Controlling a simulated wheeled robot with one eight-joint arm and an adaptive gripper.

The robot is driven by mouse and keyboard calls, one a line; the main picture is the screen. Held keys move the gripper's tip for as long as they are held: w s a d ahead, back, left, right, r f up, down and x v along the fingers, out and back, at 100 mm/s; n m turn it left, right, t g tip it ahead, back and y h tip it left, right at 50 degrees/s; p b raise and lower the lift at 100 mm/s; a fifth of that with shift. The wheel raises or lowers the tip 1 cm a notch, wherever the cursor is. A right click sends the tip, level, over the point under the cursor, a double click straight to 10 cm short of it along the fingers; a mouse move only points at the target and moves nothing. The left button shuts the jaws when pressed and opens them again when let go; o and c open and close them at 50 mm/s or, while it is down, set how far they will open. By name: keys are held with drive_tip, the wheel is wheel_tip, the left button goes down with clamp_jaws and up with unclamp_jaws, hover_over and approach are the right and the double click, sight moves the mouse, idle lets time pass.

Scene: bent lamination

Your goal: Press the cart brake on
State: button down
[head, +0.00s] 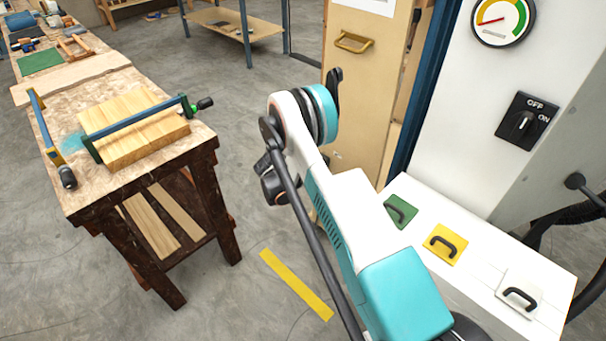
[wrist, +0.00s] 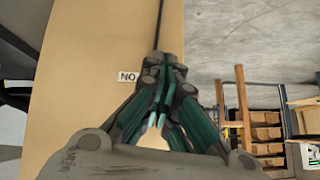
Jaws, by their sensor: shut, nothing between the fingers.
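My gripper (wrist: 171,62) is in the middle of the wrist view, with its dark and green fingers together and nothing held. It is in front of a tan panel (wrist: 85,60); I cannot tell whether it touches it. A small white label reading "NO" (wrist: 128,76) is on the panel, just left of the fingers. A thin dark line (wrist: 158,25) runs up from behind the fingertips along the panel's edge. In the head view, my arm reaches toward a tan door-like panel (head: 365,85) with a yellow handle (head: 353,42). I cannot make out a cart brake in either view.
A workbench (head: 204,142) with clamped wood (head: 130,120) stands left. Grey floor (head: 240,85) is open between bench and panel. Wooden shelving (wrist: 262,135) stands farther off.

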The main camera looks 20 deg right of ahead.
drive_tip(key=shift+f, duration=0.4)
drive_tip(key=shift+a, duration=0.1)
idle(0.4)
